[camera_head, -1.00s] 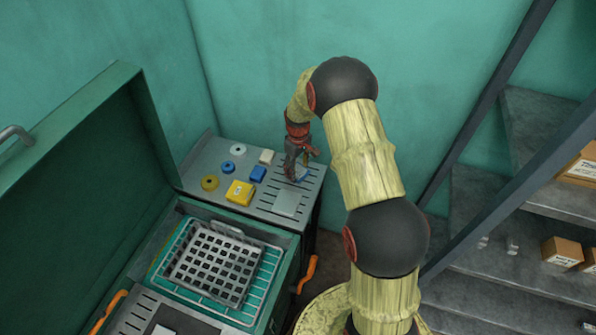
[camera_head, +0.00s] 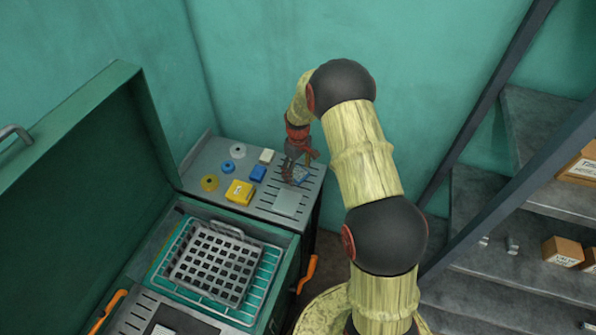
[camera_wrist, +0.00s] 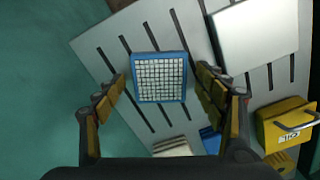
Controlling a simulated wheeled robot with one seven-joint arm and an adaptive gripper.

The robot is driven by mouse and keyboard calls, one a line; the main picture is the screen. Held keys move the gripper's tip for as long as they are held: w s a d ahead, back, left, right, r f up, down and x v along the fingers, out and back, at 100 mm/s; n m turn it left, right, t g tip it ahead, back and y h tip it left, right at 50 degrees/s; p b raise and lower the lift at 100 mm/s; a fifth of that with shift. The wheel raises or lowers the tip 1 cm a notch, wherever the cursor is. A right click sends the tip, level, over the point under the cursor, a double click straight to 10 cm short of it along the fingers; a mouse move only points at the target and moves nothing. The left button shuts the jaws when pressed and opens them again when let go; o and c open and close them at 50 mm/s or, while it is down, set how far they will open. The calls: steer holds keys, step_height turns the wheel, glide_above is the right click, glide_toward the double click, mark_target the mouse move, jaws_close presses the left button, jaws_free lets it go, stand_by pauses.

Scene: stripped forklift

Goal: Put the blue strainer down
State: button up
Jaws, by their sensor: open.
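The blue strainer (camera_wrist: 160,77) is a small square with a blue rim and a pale grid. In the wrist view it lies flat on the slotted grey metal top (camera_wrist: 113,35), between the fingers of my gripper (camera_wrist: 165,92). The fingers are spread apart, with gaps on both sides of the strainer. In the head view my gripper (camera_head: 293,172) is low over the right part of the slotted top, and the strainer (camera_head: 300,174) shows only partly beside the fingers.
A pale square plate (camera_head: 288,203) lies near the strainer. A yellow box (camera_head: 240,192), a blue block (camera_head: 257,174), a white block (camera_head: 266,156) and several round pieces stand to the left. An open green case with a wire basket (camera_head: 207,301) is in front.

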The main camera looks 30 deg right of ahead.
step_height(320, 180, up, 12)
step_height(320, 180, up, 12)
steer(key=t, duration=0.1)
glide_above(298, 173)
steer(key=s+a, duration=0.4)
steer(key=s, duration=0.1)
steer(key=s+a+r+m+t, duration=0.2)
steer(key=s+a+r, duration=0.2)
steer(key=s+r, duration=0.5)
steer(key=s+a+r+m+t, duration=0.1)
steer(key=s+a+r, duration=0.1)
steer(key=s, duration=0.7)
steer(key=s+a+r+m+t, duration=0.1)
steer(key=s+r, duration=0.3)
steer(key=s, duration=0.6)
steer(key=shift+s+a+t+p, duration=0.2)
steer(key=shift+a+t+p, duration=0.15)
steer(key=shift+a, duration=0.45)
steer(key=shift+f, duration=0.15)
step_height(298, 173, down, 9)
steer(key=b, duration=0.9)
steer(key=shift+f, duration=0.2)
